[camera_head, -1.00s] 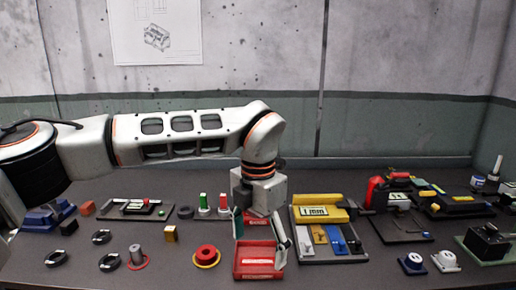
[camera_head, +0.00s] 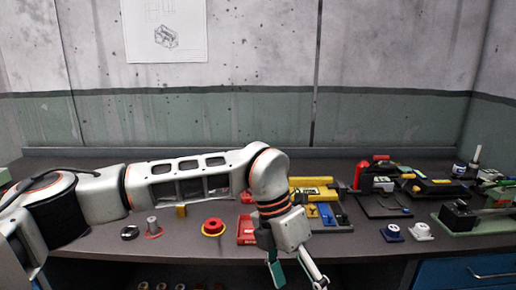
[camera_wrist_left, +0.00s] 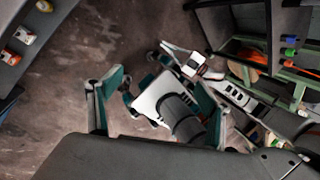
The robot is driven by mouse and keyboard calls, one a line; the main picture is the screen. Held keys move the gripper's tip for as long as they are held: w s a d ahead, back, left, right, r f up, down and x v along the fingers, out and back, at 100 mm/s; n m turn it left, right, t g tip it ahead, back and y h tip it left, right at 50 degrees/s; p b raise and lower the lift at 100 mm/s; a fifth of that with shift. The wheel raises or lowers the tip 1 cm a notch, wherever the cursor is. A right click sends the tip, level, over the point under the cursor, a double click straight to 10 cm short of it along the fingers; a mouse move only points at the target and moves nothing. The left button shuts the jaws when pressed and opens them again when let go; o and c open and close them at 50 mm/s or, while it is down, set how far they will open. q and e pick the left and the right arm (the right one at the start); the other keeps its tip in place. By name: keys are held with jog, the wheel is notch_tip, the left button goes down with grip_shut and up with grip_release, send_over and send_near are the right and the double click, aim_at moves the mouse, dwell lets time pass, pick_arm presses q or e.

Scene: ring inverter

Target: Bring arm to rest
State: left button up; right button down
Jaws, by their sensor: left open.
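My left arm comes in from the left in the head view. Its gripper (camera_head: 296,274) points down in front of the bench's front edge, open, with nothing between its fingers. It hangs to the right of and nearer than a red tray (camera_head: 245,231), which the wrist partly hides. In the left wrist view the spread fingers (camera_wrist_left: 155,90) show with teal pads. Between them, lower down, are white and teal parts that look like my own other arm; whether its gripper is open is unclear.
The dark bench (camera_head: 180,242) holds a red ring part (camera_head: 213,227), a yellow fixture (camera_head: 314,191), a red-handled tool (camera_head: 362,175) and two small knobs (camera_head: 391,232). A blue drawer (camera_head: 470,272) is under the right side. Floor (camera_wrist_left: 60,110) shows below the gripper.

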pick_arm(q)
jog(key=s+d+r+g+h, duration=0.2)
jog(key=s+d+g+h, duration=0.4)
jog(key=s+d, duration=0.45)
notch_tip(320, 180, up, 7)
jog(key=d+n+t+h, duration=0.15)
jog(key=n+h, duration=0.35)
jog(key=h, duration=0.5)
jog(key=w+a+f+n+t+h, duration=0.2)
jog(key=w+a+n+t+h, duration=0.3)
jog(key=w+n+t, duration=0.65)
jog(key=w+a+f+n+t+y+p, duration=0.1)
jog(key=w+a+f+n+t+y, duration=0.2)
jog(key=a+f+n+t+y, duration=1.25)
jog(key=s+a+f+n+g+y, duration=0.2)
jog(key=s+a+f+n+g, duration=0.1)
jog(key=s+a+f, duration=0.3)
jog(key=s+a+f+n+g+y, duration=0.2)
jog(key=s+a+f, duration=0.4)
jog(key=f, duration=0.5)
jog(key=s+a+f+n+g+y, duration=0.2)
jog(key=s+a+f+n+g, duration=0.2)
jog(key=a+f, duration=0.3)
notch_tip(320, 180, down, 2)
jog(key=shift+s+a+n, duration=0.35)
jog(key=shift+s+n, duration=0.25)
jog(key=shift+s, duration=0.3)
